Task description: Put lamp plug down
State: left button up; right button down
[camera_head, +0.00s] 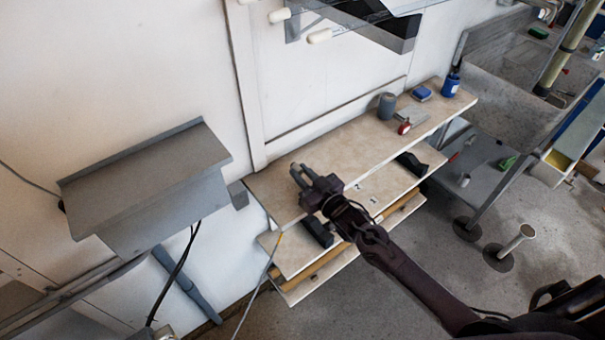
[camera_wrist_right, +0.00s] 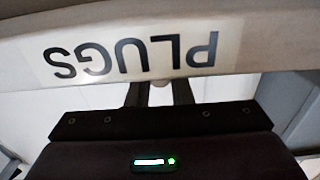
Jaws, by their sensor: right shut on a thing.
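My right gripper (camera_head: 301,172) is over the left end of the upper shelf board (camera_head: 345,140), with its arm coming in from the lower right. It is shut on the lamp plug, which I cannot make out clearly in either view. In the right wrist view the two dark fingers (camera_wrist_right: 160,94) reach behind a pale board edge (camera_wrist_right: 250,48) that hides their tips. That edge carries the label PLUGS (camera_wrist_right: 135,57), upside down. A thin cable (camera_head: 262,275) hangs from the shelf's left end. My left gripper is not in view.
A grey jar (camera_head: 387,106), a red round item (camera_head: 404,127), a blue block (camera_head: 422,93) and a blue bottle (camera_head: 451,84) stand at the upper board's right end. Its middle is clear. Dark blocks (camera_head: 318,232) lie on the board below. A grey metal housing (camera_head: 150,185) is at left.

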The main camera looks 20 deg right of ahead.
jog(key=shift+f+b, duration=0.4)
jog(key=shift+f, duration=0.2)
jog(key=c, duration=1.3)
grip_release()
jog(key=shift+r, duration=0.1)
jog(key=shift+r+p, duration=0.25)
jog(key=shift+p, duration=0.05)
jog(key=shift+r+p, duration=0.5)
jog(key=shift+r, duration=0.1)
jog(key=shift+s+d+f+b, duration=0.25)
jog(key=shift+s+f+b, duration=0.2)
jog(key=shift+s, duration=0.3)
jog(key=v, duration=1)
jog(key=shift+s+d+r+b, duration=0.1)
jog(key=shift+s+r+b, duration=0.1)
jog(key=shift+b, duration=0.15)
